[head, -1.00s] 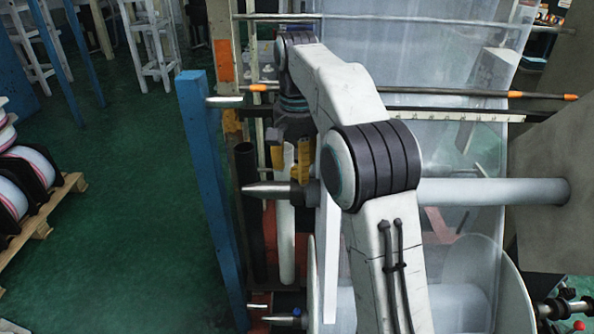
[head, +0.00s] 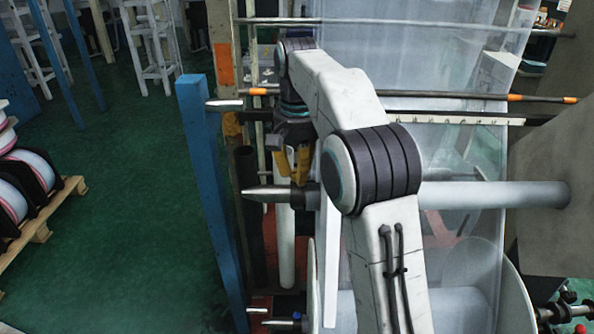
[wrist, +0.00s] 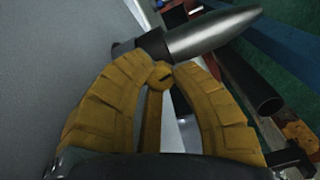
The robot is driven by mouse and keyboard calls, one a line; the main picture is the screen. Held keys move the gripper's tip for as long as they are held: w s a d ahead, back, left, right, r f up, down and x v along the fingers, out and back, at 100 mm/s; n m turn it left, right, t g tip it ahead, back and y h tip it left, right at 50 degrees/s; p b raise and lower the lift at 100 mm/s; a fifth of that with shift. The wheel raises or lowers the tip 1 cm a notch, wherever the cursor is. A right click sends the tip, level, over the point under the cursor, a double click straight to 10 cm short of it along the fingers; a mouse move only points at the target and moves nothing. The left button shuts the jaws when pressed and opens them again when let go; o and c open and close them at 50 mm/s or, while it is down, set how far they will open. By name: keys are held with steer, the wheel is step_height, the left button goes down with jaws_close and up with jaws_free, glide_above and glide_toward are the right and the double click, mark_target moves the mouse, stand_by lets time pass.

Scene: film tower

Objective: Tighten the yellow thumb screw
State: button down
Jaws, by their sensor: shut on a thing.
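The yellow thumb screw (wrist: 160,77) shows in the wrist view as a small round yellow head with a dark slot, beside the dark collar of a pointed metal spindle (wrist: 212,33). My gripper (wrist: 172,72) has two thick ribbed yellow fingers, curved in around the screw head with their tips at it. It is shut on the screw. In the head view my gripper (head: 291,172) points down just above the spindle (head: 283,192), left of my elbow. The screw itself cannot be made out there.
A blue post (head: 206,180) stands left of the spindle. A pale roller (head: 490,194) and hanging clear film (head: 400,60) lie to the right. An orange-tipped bar (head: 450,95) crosses behind my arm. Green floor on the left is open, beside a pallet of rolls (head: 45,218).

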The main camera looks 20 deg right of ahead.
steer(key=m+p, duration=0.2)
steer(key=p, duration=0.1)
steer(key=shift+s+r, duration=0.1)
steer(key=shift+r, duration=0.2)
steer(key=m+p, duration=0.2)
steer(key=p, duration=0.2)
steer(key=shift+f, duration=0.1)
steer(key=shift+f+m+p, duration=0.3)
steer(key=shift+m+p, duration=0.1)
steer(key=shift+p, duration=0.1)
steer(key=c, duration=1)
jaws_free()
steer(key=shift+r, duration=0.1)
steer(key=shift+f+n+b, duration=0.2)
steer(key=shift+n+b, duration=0.1)
steer(key=shift+b, duration=0.5)
